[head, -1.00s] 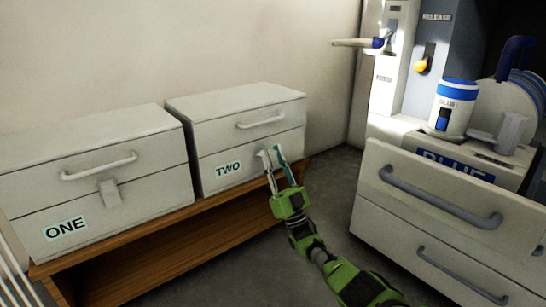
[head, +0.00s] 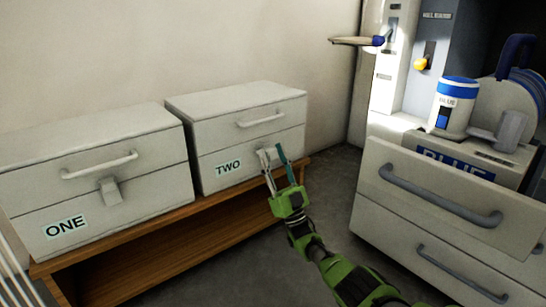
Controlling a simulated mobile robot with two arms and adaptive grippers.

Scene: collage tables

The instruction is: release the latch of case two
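Case two (head: 230,129) is a white box with a "TWO" label (head: 228,168) and a handle (head: 261,118) on its lid, standing on a wooden bench. Its lid is down. My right gripper (head: 272,153) is at the lower front of case two, right of the label, with its two fingers apart. The fingertips are at the latch area (head: 262,158), and the latch is mostly hidden behind them. I cannot tell whether they touch it. My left gripper is not in view.
Case one (head: 95,150), with its "ONE" label and a front latch (head: 110,191), stands left on the same wooden bench (head: 130,243). At right is a grey-handled drawer unit (head: 390,228) with a white and blue canister (head: 454,105). Grey floor lies between.

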